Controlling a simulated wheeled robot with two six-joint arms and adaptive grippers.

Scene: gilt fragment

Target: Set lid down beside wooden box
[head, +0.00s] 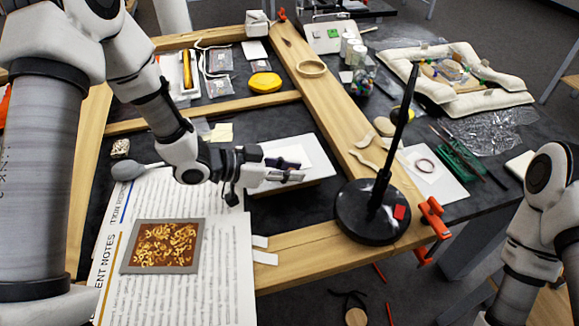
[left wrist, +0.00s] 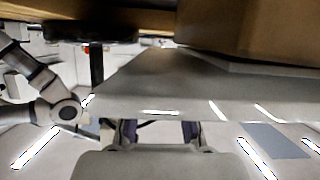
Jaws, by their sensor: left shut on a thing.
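My left gripper (head: 290,172) is shut on the lid, a flat pale panel (head: 322,168), at its near side in the head view. The lid also shows in the left wrist view as a broad grey plate (left wrist: 165,85) running out from the fingers. A brown wooden block-like body, which looks like the wooden box (left wrist: 250,32), fills the upper right of the left wrist view, close to the lid. In the head view only a brown edge (head: 285,190) shows under the panel. Whether lid and box touch I cannot tell. My right gripper is out of view.
A black round lamp base (head: 365,215) with a tall rod stands just right of the lid. Wooden frame beams (head: 335,110) surround the dark work area. A printed sheet (head: 225,270) with a gilt fragment panel (head: 163,246) lies at the front left. Dark surface behind is partly clear.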

